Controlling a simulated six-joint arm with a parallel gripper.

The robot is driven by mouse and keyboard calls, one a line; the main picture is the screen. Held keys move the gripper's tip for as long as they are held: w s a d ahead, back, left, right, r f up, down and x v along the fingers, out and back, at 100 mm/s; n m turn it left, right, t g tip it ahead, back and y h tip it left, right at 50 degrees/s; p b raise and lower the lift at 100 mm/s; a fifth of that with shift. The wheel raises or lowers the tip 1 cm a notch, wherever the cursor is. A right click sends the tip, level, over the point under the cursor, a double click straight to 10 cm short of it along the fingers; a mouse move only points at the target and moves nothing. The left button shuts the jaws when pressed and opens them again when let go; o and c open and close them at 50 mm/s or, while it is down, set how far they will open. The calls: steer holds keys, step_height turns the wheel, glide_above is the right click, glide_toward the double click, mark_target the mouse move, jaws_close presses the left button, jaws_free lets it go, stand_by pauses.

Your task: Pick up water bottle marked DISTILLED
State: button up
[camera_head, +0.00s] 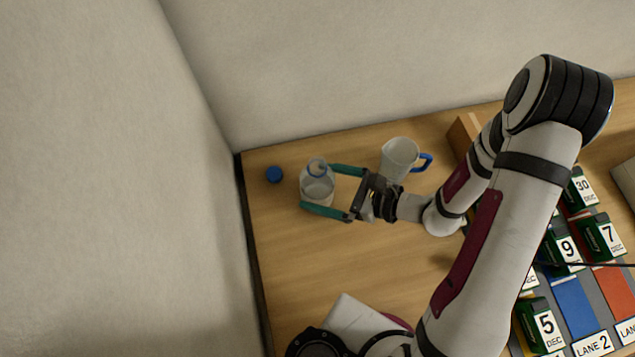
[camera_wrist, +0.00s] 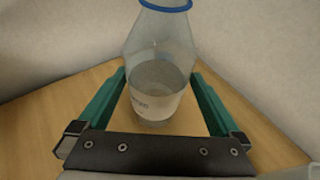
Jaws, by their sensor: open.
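A clear bottle (camera_head: 317,187) with a blue ring at its neck stands upright on the wooden table near the left back corner. In the wrist view the bottle (camera_wrist: 157,75) is part full of clear liquid, with small dark lettering low on it that I cannot read in full. My gripper (camera_head: 318,190) is open, its two teal fingers on either side of the bottle. In the wrist view the fingers (camera_wrist: 158,95) flank it, with a gap showing on each side. A blue cap (camera_head: 274,174) lies on the table left of the bottle.
A clear jug (camera_head: 399,158) with a blue handle stands close behind my gripper. A wall rises just beyond the table's left edge (camera_head: 254,255). The table (camera_head: 315,260) in front of the bottle is clear.

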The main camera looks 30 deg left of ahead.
steer(key=x, duration=0.4)
steer(key=shift+s+a+f, duration=0.2)
steer(key=shift+s, duration=0.05)
steer(key=c, duration=1.5)
